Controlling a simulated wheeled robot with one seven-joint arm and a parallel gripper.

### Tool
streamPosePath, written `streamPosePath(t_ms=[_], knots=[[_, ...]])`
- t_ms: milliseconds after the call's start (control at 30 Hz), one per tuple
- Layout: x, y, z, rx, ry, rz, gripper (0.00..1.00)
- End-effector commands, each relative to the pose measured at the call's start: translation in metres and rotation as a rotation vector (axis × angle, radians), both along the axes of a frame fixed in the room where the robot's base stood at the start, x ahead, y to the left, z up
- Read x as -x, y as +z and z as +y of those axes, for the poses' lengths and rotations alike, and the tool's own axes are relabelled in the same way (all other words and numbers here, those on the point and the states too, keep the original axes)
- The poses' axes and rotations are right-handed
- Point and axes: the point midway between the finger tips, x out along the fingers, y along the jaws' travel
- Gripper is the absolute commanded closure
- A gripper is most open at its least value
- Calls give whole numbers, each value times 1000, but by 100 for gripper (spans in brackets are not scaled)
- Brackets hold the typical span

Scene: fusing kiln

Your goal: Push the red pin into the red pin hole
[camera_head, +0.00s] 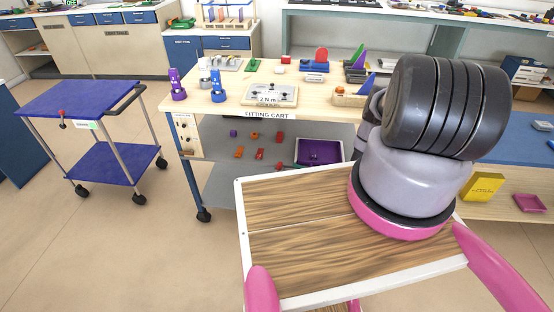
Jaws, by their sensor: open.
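I cannot single out the red pin or the red pin hole at this size. Small red pieces (260,154) lie on the grey lower shelf of the fitting cart (215,122). A small red block (286,59) and an upright red disc (321,55) stand at the back of its wooden top. A pale plate marked "2 N m" (270,95) lies near the front edge of that top. A pale panel with small coloured spots (187,135) hangs at the cart's left end. My gripper is not in view; my arm's thick dark links fill the right side and hide part of the cart.
Purple (178,88) and blue (218,90) figures stand on the cart's left end. A purple tray (320,151) sits on its shelf. A blue two-tier trolley (80,98) stands at left. Open floor (120,240) lies between it and me. A yellow box (482,186) is at right.

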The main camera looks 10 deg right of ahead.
Motion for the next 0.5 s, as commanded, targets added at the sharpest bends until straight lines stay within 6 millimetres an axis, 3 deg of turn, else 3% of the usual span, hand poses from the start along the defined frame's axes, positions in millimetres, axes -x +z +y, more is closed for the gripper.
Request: streamPosePath(t_ms=[133, 500], knots=[[-2, -6, 6, -4, -12, 5, 28], [-38, -5, 37, -4, -12, 5, 28]])
